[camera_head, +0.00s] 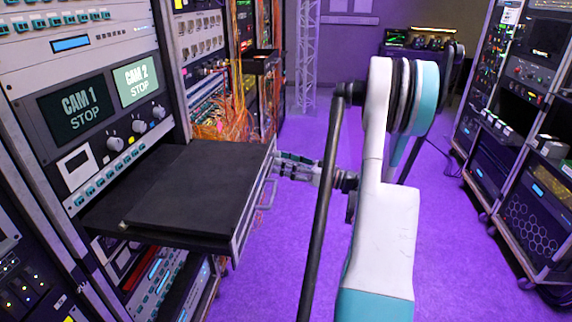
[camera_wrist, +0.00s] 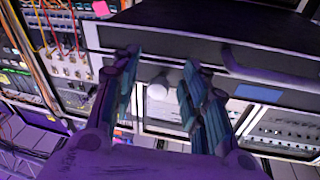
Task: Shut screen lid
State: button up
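The screen lid (camera_head: 196,188) is a flat black panel. It lies flat, or nearly so, over a black pulled-out drawer (camera_head: 105,218) in the left rack. My gripper (camera_head: 280,160) is beside the drawer's front edge, near its far corner. In the wrist view my gripper (camera_wrist: 160,72) has its two fingers apart, with the dark drawer front (camera_wrist: 180,48) just ahead. A pale round knob (camera_wrist: 157,89) shows between the fingers, seemingly behind them. I see nothing held. Whether the fingertips touch the drawer or lid is unclear.
The drawer's front has a metal handle (camera_head: 268,193). Orange cables (camera_head: 222,122) hang in the rack beyond it. A second rack (camera_head: 520,130) stands at the right. The purple floor (camera_head: 300,235) is open between the racks, and a truss (camera_head: 305,60) stands at the back.

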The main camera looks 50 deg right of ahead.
jog(key=v, duration=1.2)
dwell(0.5)
